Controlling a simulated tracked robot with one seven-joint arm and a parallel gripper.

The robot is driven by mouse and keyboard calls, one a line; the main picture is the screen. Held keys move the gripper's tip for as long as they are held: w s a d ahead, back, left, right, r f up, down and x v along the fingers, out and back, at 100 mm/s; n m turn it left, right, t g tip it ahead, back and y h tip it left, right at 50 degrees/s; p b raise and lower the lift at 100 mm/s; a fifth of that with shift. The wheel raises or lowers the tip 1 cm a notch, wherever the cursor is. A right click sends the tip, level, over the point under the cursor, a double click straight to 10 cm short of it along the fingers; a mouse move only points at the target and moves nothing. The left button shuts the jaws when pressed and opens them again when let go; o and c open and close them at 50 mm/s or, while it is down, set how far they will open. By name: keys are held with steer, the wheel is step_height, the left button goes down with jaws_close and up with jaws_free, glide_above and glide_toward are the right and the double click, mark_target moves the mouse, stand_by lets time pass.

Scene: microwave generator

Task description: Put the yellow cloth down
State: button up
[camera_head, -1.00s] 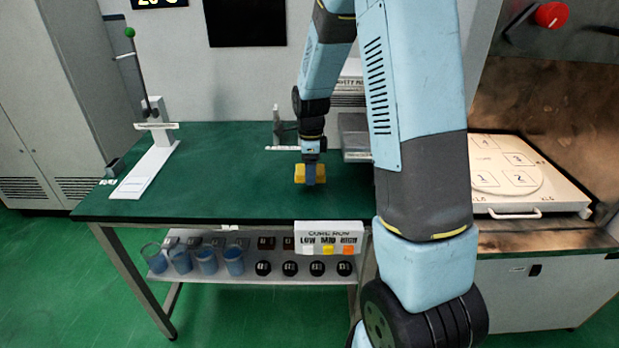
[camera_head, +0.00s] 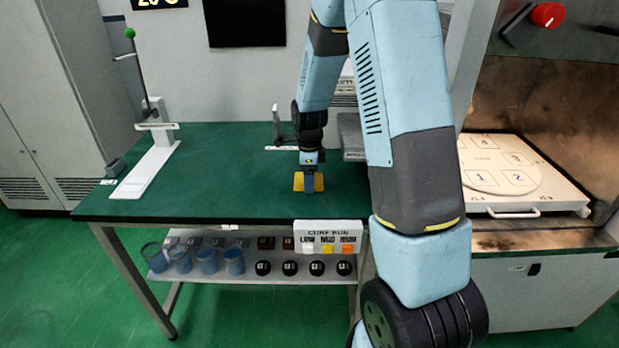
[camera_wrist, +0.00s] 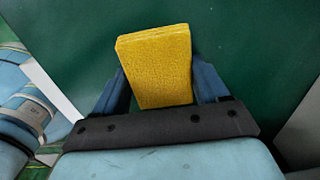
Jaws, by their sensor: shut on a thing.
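The yellow cloth (camera_head: 299,181) is a small, thick, folded block over the green tabletop (camera_head: 228,170). In the wrist view the cloth (camera_wrist: 158,65) sits between the two blue fingers of my gripper (camera_wrist: 160,85), which is shut on it. In the head view my gripper (camera_head: 310,184) points down with the cloth at its tip, close to the tabletop. I cannot tell whether the cloth touches the surface. The finger in front hides part of the cloth.
A white stand with a green-knobbed lever (camera_head: 147,165) is at the table's left. A grey device (camera_head: 352,135) stands behind my arm. A shelf below holds several blue cups (camera_head: 207,260) and dark round items (camera_head: 289,268). The table's left-middle is clear.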

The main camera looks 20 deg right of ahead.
steer(key=shift+s+f, duration=0.4)
steer(key=shift+f, duration=0.15)
steer(key=o, duration=1)
steer(key=shift+w+a+r, duration=0.1)
steer(key=shift+w+r, duration=0.1)
steer(key=shift+r, duration=0.2)
step_height(320, 180, up, 13)
steer(key=s+r+n+t, duration=0.2)
steer(key=s+r+n, duration=0.8)
steer(key=s+r, duration=0.2)
steer(key=shift+s+r+n+t, duration=0.55)
steer(key=shift+s+r+n, duration=0.25)
steer(key=shift+s+n, duration=1.5)
steer(key=shift+s+r+n+t, duration=0.7)
steer(key=shift+s+n, duration=0.85)
steer(key=shift+s, duration=1.45)
steer(key=shift+s+r+n+t, duration=0.45)
steer(key=shift+s+r+n, duration=0.45)
steer(key=shift+s+n, duration=1.4)
steer(key=shift+s+m, duration=0.3)
steer(key=shift+m, duration=0.05)
